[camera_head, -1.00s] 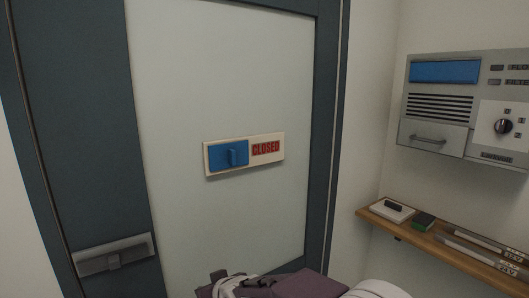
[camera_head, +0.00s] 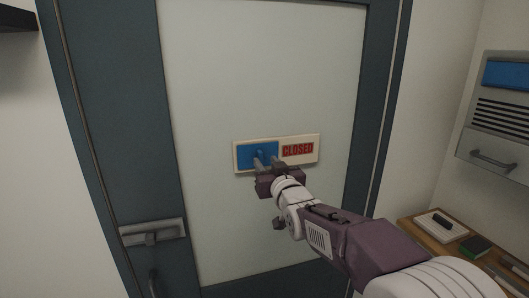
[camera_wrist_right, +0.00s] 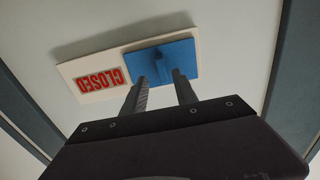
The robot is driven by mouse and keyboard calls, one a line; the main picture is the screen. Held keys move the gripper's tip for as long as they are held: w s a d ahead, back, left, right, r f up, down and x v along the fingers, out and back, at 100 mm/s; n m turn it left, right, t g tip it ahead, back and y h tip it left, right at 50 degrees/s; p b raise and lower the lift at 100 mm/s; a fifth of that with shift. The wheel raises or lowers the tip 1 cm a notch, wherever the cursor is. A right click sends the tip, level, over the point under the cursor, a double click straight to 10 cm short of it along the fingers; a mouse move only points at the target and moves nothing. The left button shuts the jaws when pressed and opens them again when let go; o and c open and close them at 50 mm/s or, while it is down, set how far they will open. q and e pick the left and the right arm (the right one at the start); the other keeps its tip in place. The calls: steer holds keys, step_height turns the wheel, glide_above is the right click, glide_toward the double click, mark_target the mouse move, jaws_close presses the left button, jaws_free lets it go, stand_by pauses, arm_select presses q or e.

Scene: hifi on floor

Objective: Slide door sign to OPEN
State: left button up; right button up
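The door sign (camera_head: 236,160) is a cream plate on the pale door panel. Its blue slider (camera_head: 246,152) covers the left half, and red CLOSED lettering (camera_head: 298,149) shows on the right half. My right gripper (camera_head: 267,164) is at the sign, fingers pointing at the slider. In the right wrist view the sign (camera_wrist_right: 97,93) appears upside down, with the blue slider (camera_wrist_right: 184,55) and its raised tab (camera_wrist_right: 178,75) lying between the two finger lines. The fingers (camera_wrist_right: 161,82) are apart; contact with the tab cannot be told. My left gripper is not in view.
The door has a dark frame and a grey handle (camera_head: 153,232) at lower left. To the right, a wooden shelf (camera_head: 430,247) holds small items below a grey wall panel (camera_head: 490,110). The door surface around the sign is clear.

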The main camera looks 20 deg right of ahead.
mark_target(261, 159)
steer(key=w+p, duration=0.1)
steer(key=w, duration=0.2)
steer(key=shift+w+a, duration=0.2)
steer(key=shift+a, duration=0.4)
steer(key=shift+s+d, duration=0.15)
steer(key=shift+d, duration=0.35)
jaws_close()
steer(key=shift+a, duration=0.1)
steer(key=shift+a, duration=0.1)
